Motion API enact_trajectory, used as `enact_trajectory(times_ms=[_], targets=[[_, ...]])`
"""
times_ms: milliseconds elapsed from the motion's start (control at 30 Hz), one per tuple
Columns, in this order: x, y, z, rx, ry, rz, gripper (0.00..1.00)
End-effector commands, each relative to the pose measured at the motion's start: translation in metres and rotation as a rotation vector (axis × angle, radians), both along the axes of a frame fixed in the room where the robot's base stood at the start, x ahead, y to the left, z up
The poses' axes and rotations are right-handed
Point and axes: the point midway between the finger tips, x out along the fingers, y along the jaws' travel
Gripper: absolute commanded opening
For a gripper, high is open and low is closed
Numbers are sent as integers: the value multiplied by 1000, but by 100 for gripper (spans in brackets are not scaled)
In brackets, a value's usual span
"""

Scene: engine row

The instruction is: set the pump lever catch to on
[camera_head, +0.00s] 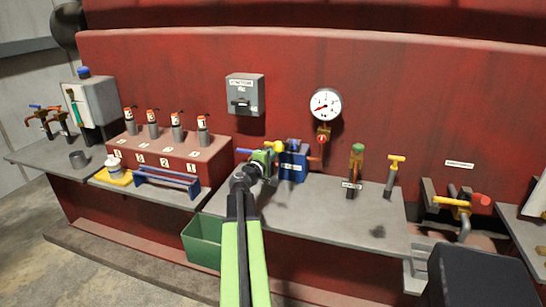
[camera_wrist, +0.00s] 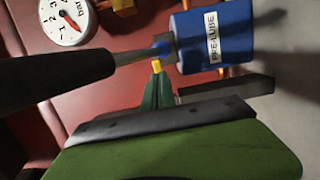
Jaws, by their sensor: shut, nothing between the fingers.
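The blue pump, labelled PRE-LUBE, stands on the grey bench against the red wall in the head view (camera_head: 293,162) and fills the upper right of the wrist view (camera_wrist: 213,38). A thick dark bar (camera_wrist: 60,75), apparently its lever, runs in from the left of the wrist view to a small blue joint. A small grey plate (camera_wrist: 172,45) sits at that joint; whether it is the catch I cannot tell. My gripper (camera_head: 266,155) is shut and empty at the pump's left side. In the wrist view its green fingers (camera_wrist: 157,88) come together just under the joint; contact is unclear.
A round gauge (camera_head: 325,104) hangs above the bench, right of the pump. A green-topped lever (camera_head: 356,160) and a yellow-handled tap (camera_head: 394,175) stand further right. A red block with several switches (camera_head: 180,152) is left. A green bin (camera_head: 202,240) is below.

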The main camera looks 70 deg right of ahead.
Motion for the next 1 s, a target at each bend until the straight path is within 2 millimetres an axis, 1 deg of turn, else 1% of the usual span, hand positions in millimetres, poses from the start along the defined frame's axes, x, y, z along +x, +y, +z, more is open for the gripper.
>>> enact_trajectory(times_ms=[33,100,433,600,667,933,1000], targets=[[1,-4,0,0,0,1,0],[1,-6,0,0,0,2,0],[-2,-8,0,0,0,-1,0],[-9,-26,0,0,0,-4,0],[-12,-30,0,0,0,-5,0],[-16,-32,2,-2,5,-10,0],[-16,-29,2,-3,5,-10,0]])
